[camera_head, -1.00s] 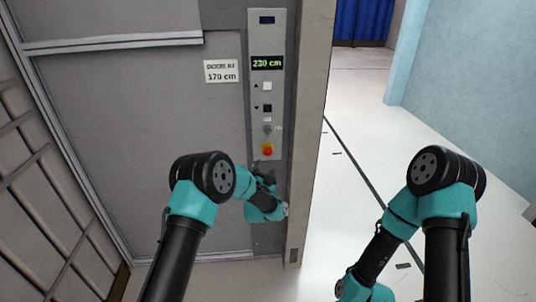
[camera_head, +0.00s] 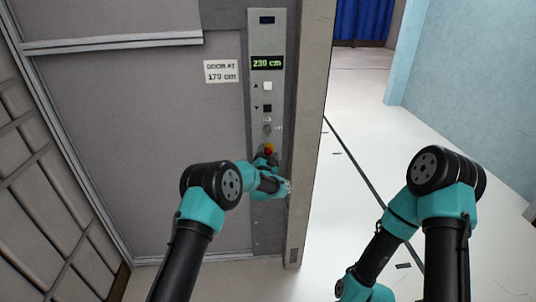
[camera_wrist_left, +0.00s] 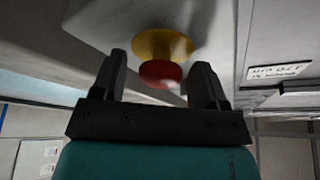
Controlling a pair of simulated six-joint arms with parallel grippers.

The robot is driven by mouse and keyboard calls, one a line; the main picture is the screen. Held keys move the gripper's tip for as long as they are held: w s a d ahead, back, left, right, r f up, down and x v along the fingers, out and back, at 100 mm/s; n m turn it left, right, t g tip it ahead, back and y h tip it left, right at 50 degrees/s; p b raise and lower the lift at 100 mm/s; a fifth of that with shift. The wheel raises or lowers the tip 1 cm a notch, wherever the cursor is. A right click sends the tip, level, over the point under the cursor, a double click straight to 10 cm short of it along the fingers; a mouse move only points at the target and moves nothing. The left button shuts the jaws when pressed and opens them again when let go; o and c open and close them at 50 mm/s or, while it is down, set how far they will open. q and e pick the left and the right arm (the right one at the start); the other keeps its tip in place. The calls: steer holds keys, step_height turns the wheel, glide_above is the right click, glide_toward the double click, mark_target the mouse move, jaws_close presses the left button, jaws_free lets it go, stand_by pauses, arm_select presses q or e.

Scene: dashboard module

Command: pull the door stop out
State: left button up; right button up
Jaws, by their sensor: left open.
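The door stop is a red knob (camera_head: 268,149) on the narrow grey control panel (camera_head: 265,30). In the left wrist view the red knob (camera_wrist_left: 160,75) sits on a round yellow base (camera_wrist_left: 165,45). My left gripper (camera_head: 264,158) is just below the knob in the head view and partly covers it. In the left wrist view my left gripper (camera_wrist_left: 159,68) is open, with one finger on each side of the red knob. Gaps show between the fingers and the knob. My right arm is at the right of the head view, with its gripper out of sight.
The panel also has a display reading 230 cm (camera_head: 267,63), a white button (camera_head: 267,86), a black button (camera_head: 267,108) and a small switch (camera_head: 267,129). A sign reading "door at 170 cm" (camera_head: 221,71) is on the wall. Open floor (camera_head: 345,190) lies to the right.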

arm_select(q)
jaws_close()
steer(key=shift+s+d, duration=0.1)
steer(key=shift+s, duration=0.45)
stand_by(0.3)
jaws_free()
steer(key=v, duration=1.7)
steer(key=shift+s, duration=0.25)
steer(key=shift+f, duration=0.15)
